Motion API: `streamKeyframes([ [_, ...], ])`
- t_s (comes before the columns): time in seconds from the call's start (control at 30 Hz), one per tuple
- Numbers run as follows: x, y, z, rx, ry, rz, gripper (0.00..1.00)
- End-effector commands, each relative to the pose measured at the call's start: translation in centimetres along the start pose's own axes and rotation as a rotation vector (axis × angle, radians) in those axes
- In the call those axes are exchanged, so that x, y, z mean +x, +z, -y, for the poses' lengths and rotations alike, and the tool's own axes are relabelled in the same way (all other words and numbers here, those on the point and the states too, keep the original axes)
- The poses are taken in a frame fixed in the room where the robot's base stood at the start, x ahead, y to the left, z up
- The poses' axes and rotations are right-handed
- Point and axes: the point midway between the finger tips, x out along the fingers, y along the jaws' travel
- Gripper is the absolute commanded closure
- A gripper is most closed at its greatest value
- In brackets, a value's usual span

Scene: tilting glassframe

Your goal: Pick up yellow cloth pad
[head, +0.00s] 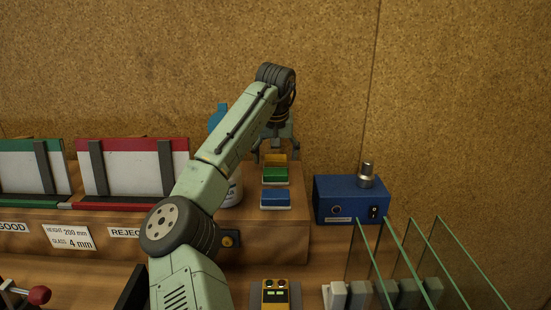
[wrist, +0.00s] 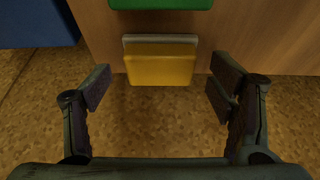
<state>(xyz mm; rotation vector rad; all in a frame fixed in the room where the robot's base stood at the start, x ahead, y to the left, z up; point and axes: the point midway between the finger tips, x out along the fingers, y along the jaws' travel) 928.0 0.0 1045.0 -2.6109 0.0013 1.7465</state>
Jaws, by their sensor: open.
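The yellow cloth pad (wrist: 160,68) has a pale backing layer and lies near the edge of a wooden shelf in the wrist view. In the head view the yellow pad (head: 275,158) is at the far end of a short row of pads, partly hidden by my gripper. My gripper (head: 276,156) is above it, pointing down. In the wrist view my gripper (wrist: 157,88) is open, with one finger on each side of the pad and clear gaps between. Nothing is held.
A green pad (head: 275,174) and a blue pad (head: 275,197) lie nearer in the same row. A blue box (head: 350,200) with a metal knob stands right of them. A blue-topped bottle (head: 218,115) stands left, partly behind my arm. Glass panes (head: 420,260) stand at front right.

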Motion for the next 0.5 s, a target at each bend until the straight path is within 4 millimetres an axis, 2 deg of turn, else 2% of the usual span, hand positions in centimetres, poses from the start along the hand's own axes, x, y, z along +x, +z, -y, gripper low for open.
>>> streamKeyframes([
  [0.27, 0.31, 0.01, 0.01, -0.001, 0.0, -0.001, 0.24],
  [0.5, 0.29, 0.0, 0.02, -0.001, 0.0, -0.001, 0.4],
])
